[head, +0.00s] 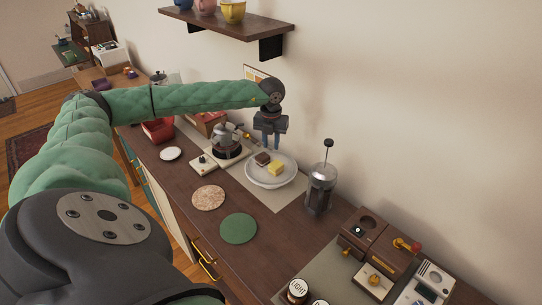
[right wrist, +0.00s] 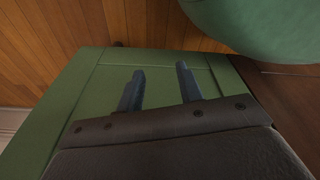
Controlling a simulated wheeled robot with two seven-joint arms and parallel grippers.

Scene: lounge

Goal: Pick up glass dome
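A pale round plate (head: 270,183) with a dark cake piece (head: 262,158) and a yellow cake piece (head: 275,168) stands on the counter by the wall. I cannot make out a clear outline of a glass dome over it. My left gripper (head: 272,146) points down just above the cakes. Its two fingers show apart, and I see nothing solid between them. My right gripper (right wrist: 160,85) is open and empty, its fingers apart in front of a green cabinet panel (right wrist: 75,100).
A French press (head: 320,188) stands to the right of the plate, and a glass kettle (head: 227,139) on a burner to its left. A green disc (head: 239,229) and a patterned disc (head: 208,197) lie in front. A shelf (head: 230,24) hangs above.

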